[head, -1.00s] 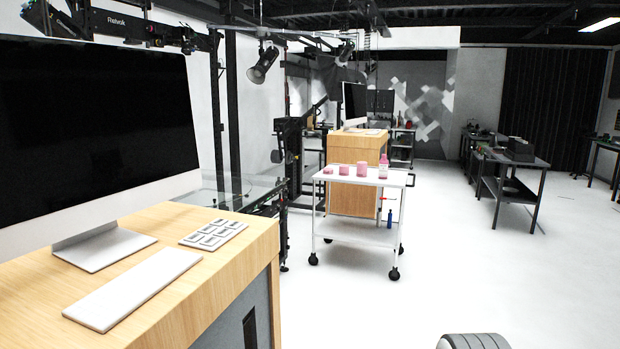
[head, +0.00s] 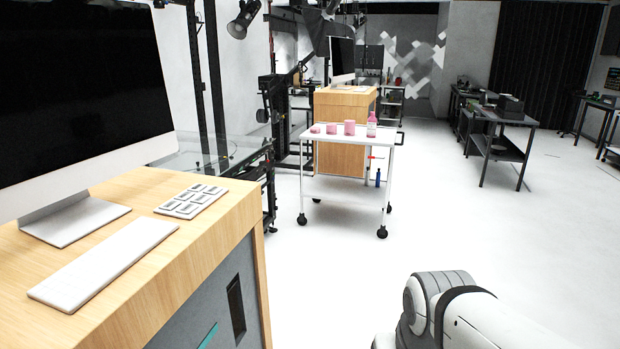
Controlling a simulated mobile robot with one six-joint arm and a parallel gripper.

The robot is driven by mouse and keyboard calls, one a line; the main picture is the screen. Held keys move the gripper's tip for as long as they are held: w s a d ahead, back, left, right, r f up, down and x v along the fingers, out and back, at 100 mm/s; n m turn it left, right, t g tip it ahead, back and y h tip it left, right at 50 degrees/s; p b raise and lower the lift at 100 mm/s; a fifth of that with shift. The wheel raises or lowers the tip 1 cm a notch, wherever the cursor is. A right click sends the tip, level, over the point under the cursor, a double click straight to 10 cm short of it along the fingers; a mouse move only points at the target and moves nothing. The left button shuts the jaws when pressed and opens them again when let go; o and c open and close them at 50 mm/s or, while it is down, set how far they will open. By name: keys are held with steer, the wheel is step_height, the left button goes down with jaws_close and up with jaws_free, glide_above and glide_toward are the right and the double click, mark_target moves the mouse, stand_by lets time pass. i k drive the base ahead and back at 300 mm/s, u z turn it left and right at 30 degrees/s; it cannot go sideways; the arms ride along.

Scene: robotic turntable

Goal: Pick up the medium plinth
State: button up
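Three pink plinths of differing height stand in a row on top of a white wheeled cart (head: 345,136), some way ahead. The lowest plinth (head: 315,129) is at the left. The medium plinth (head: 332,129) is in the middle. The tallest plinth (head: 349,128) is at the right, beside a pink bottle (head: 372,125). My gripper is not in view; only a white and grey part of my arm shows at the bottom right, far from the cart.
A wooden desk (head: 160,300) with a monitor (head: 85,100), keyboard and keypad (head: 190,200) fills the near left. Another wooden cabinet stands behind the cart. Dark tables (head: 505,125) stand at the far right. The pale floor between is open.

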mark_target(331, 128)
steer(key=u, duration=0.05)
steer(key=i, duration=3.9)
steer(key=z, duration=0.15)
